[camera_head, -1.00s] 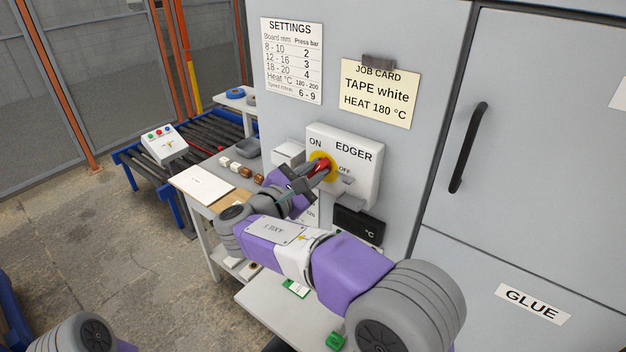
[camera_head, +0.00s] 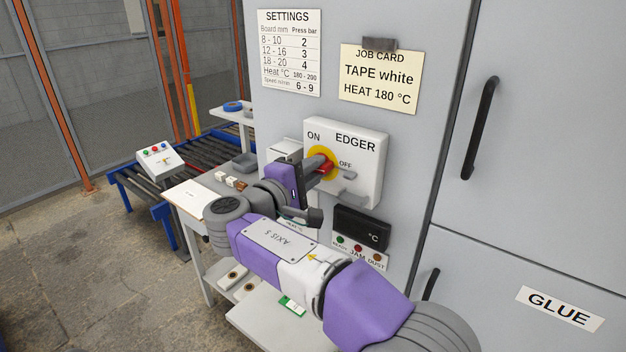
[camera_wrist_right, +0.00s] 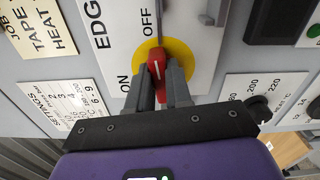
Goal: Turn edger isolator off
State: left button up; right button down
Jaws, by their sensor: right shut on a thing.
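The edger isolator (camera_head: 364,187) is a white box on the grey cabinet, marked ON at upper left and OFF at right. Its red knob (camera_head: 327,168) sits on a yellow disc (camera_head: 316,157). My right gripper (camera_head: 317,171) reaches it from the left and is shut on the knob. In the right wrist view the two grey fingers (camera_wrist_right: 160,84) stand on either side of the red knob (camera_wrist_right: 157,66). The knob lies roughly lengthwise towards the OFF mark there, but which end is its pointer is unclear. The fingers partly hide the knob and disc. My left gripper is out of view.
A grey tab (camera_head: 343,198) juts from the isolator's lower edge. A dark °C display (camera_head: 362,228) and a lamp panel (camera_head: 377,259) are below. A settings sheet (camera_head: 290,52) and job card (camera_head: 380,80) hang above. The cabinet's black handle (camera_head: 480,128) is to the right.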

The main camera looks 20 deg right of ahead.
jog(key=shift+m+b, duration=0.5)
jog(key=shift+m, duration=0.3)
jog(key=c, duration=1)
grip_release()
jog(key=shift+w, duration=0.1)
jog(key=shift+c, duration=0.2)
jog(key=v, duration=0.7)
jog(key=shift+s+a, duration=0.2)
jog(key=shift+s, duration=0.05)
jog(key=shift+p, duration=0.3)
